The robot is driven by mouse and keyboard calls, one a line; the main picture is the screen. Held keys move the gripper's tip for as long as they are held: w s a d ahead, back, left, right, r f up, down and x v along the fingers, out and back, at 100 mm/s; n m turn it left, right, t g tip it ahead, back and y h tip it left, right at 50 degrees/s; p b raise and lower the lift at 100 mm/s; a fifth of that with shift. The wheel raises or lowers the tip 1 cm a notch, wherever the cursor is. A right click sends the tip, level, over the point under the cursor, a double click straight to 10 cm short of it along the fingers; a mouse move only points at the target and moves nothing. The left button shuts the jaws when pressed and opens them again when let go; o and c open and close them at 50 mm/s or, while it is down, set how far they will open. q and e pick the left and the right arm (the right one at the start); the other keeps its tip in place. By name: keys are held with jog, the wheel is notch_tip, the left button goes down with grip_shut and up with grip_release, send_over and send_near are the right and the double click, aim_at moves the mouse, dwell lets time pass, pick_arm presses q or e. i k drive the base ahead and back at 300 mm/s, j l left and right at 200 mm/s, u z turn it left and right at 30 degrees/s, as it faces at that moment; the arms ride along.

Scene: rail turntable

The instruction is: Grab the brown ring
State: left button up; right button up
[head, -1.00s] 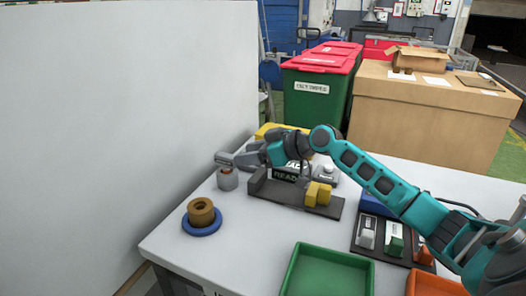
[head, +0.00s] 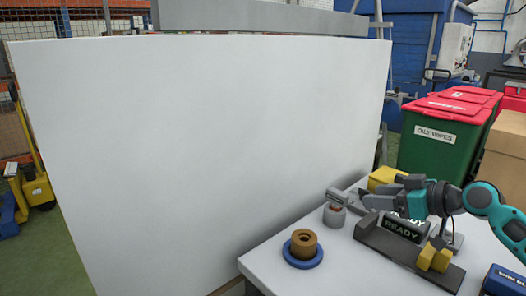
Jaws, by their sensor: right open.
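The brown ring (head: 303,241) sits on a round blue base (head: 303,264) near the left corner of the white table. My right gripper (head: 338,197) reaches in from the right, open, just above a small grey cylinder (head: 334,217) with an orange-brown part at its top. Whether the fingers touch that part cannot be told. The gripper is up and to the right of the brown ring, apart from it. My left gripper is not in view.
A tall white panel (head: 210,150) stands behind and left of the table. A dark fixture (head: 385,240) with a yellow block (head: 434,257) and a READY display (head: 404,227) lies right of the ring. A yellow object (head: 386,178) is behind my arm.

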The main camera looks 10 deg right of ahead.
aim_at(304, 245)
jog(key=k+j, duration=1.25)
